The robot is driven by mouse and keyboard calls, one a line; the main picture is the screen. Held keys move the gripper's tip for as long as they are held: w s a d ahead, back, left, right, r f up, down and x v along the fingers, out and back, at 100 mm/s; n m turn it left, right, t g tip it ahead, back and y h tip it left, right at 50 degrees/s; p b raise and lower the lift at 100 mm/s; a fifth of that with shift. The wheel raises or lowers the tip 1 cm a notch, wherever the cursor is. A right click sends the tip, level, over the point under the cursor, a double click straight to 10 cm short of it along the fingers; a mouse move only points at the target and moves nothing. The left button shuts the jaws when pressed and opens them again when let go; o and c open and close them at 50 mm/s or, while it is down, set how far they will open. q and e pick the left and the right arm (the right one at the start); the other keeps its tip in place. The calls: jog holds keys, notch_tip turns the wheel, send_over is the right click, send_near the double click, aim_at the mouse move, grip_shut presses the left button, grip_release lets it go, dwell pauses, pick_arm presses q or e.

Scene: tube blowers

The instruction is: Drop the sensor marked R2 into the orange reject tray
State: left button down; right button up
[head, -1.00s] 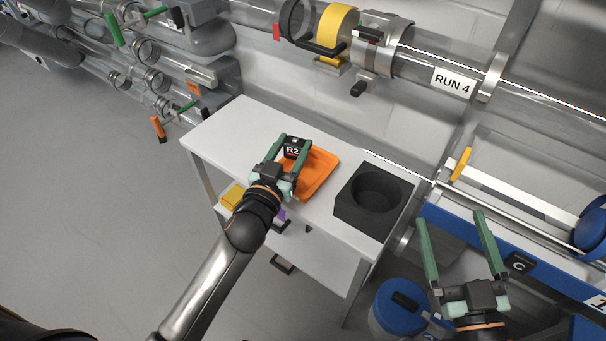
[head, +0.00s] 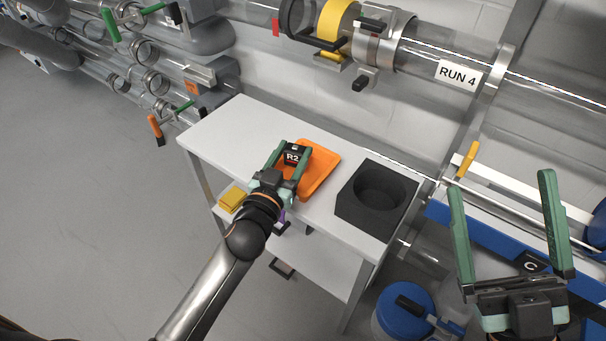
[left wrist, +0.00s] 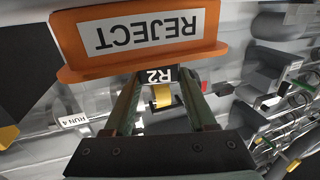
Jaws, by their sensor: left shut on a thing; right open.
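The sensor marked R2 (head: 292,157) is a small black block with a white label. My left gripper (head: 291,152) is shut on it, over the left part of the orange reject tray (head: 323,165) in the head view. The left wrist view shows the sensor (left wrist: 157,75) between the fingertips, close to the tray wall (left wrist: 70,73) with its REJECT label, upside down. I cannot tell the height of the sensor above the tray. My right gripper (head: 505,190) is open and empty at the right, away from the table.
The tray lies on a white table (head: 225,130). A black block with a round recess (head: 352,208) stands to its right. A yellow item (head: 232,198) is on the lower shelf. Clear pipes marked RUN 4 (head: 459,75) run behind. A blue-lidded container (head: 405,305) stands at lower right.

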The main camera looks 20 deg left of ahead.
pick_arm(q)
jog(key=shift+f+b, duration=0.3)
jog(key=shift+f, duration=0.3)
pick_arm(e)
jog(key=shift+s+a+r+n+y, duration=0.15)
jog(key=shift+s+r+n+y, duration=0.15)
jog(key=shift+s+n+y, duration=0.6)
jog(key=shift+w, duration=0.15)
pick_arm(q)
jog(key=shift+c, duration=0.7)
grip_release()
jog(key=shift+s, duration=0.15)
jog(key=s+a+p, duration=0.1)
jog(key=s, duration=1.1)
pick_arm(e)
jog(key=shift+r, duration=0.65)
pick_arm(q)
jog(key=shift+s, duration=0.1)
